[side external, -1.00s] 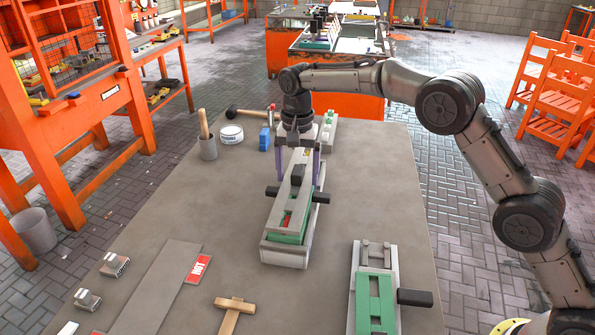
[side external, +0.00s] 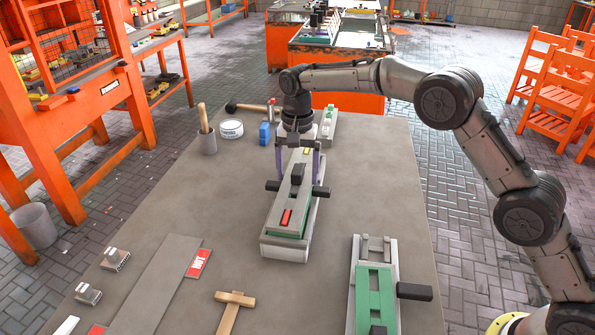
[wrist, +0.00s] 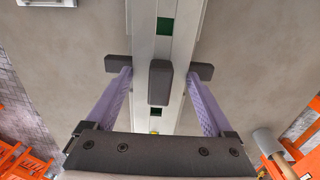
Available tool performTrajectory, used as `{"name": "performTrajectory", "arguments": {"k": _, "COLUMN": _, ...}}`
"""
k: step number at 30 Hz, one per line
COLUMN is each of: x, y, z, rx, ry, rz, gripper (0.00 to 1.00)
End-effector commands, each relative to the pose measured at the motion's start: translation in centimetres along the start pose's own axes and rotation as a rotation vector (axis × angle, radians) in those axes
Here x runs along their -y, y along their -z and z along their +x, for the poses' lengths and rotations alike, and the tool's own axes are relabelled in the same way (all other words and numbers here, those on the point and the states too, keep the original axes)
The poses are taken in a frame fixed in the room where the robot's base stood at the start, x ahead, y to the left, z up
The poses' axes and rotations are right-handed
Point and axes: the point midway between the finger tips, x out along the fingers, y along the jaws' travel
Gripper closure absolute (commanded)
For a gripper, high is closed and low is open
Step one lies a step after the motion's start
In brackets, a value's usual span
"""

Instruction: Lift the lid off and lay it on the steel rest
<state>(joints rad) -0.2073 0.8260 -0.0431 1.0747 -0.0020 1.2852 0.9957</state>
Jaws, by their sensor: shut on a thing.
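The lid (side external: 283,226) is a long grey strip with a red mark and a dark block on top. It is over the long grey and green mould (side external: 266,247) in the middle of the table; I cannot tell if there is a gap beneath it. My gripper (side external: 298,172) points down at its far half, shut on the lid, with one purple finger on each side. The wrist view shows the fingers beside the lid's dark block (wrist: 159,82), their tips by dark side bars. A flat grey plate with red HOT labels, likely the steel rest (side external: 160,285), lies bare at left.
A second green and grey mould (side external: 375,285) stands front right. A wooden mallet (side external: 233,307) lies in front. Metal clips (side external: 115,259) are left of the plate. A cup with a handle (side external: 208,143), a white tin (side external: 231,129) and a blue block (side external: 264,134) stand behind.

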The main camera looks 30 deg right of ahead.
Motion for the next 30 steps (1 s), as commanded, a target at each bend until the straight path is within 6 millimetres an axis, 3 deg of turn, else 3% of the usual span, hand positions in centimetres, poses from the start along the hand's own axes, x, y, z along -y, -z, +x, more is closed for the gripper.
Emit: {"name": "performTrajectory", "arguments": {"k": 30, "x": 0.0, "y": 0.0, "z": 1.2, "rx": -0.002, "ry": 0.003, "rz": 0.0, "gripper": 1.0}}
